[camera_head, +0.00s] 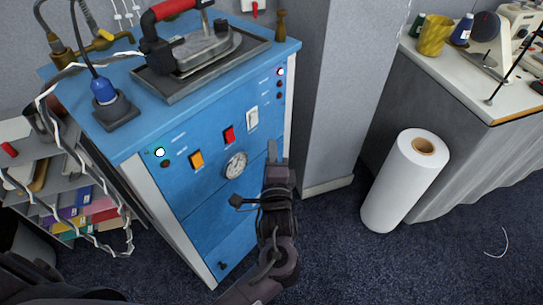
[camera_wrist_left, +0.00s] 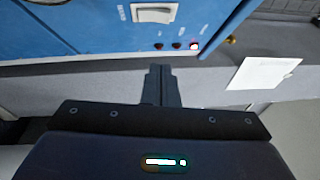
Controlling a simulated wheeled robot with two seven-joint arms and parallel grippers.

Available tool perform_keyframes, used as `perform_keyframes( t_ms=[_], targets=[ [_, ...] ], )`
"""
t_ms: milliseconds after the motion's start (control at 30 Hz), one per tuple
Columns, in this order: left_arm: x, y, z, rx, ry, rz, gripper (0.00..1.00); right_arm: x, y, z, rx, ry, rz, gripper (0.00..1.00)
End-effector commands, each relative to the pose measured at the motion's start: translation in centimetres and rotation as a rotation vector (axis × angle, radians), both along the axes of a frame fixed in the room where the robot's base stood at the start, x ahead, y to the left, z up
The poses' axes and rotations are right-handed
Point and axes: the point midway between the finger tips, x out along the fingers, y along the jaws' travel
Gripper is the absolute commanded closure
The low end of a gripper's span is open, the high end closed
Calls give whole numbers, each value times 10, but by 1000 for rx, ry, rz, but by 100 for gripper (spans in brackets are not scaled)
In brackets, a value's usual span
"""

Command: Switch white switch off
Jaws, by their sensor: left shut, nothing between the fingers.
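The white switch (camera_head: 252,116) is on the upper right of the blue cabinet's front panel. My left gripper (camera_head: 272,150) is shut and empty, in front of the panel, below and to the right of the switch in the head view. In the wrist view its closed fingers (camera_wrist_left: 160,72) point up toward the panel, apart from the switch in the picture. My right gripper is not in view.
An iron (camera_head: 200,50) sits on top. A white roll (camera_head: 404,180) stands to the right.

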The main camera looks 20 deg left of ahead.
Motion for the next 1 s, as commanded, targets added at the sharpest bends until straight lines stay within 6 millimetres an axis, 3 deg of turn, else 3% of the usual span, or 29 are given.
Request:
perform_keyframes(
  t_ms=[233, 500, 1000],
  targets=[
    [51, 17, 7, -2, -2, 1, 100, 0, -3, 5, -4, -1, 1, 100],
    [64, 48, 9, 0, 1, -1, 100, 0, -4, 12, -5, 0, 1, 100],
    [67, 53, 12, -1, 1, -1, 100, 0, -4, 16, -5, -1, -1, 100]
  ],
)
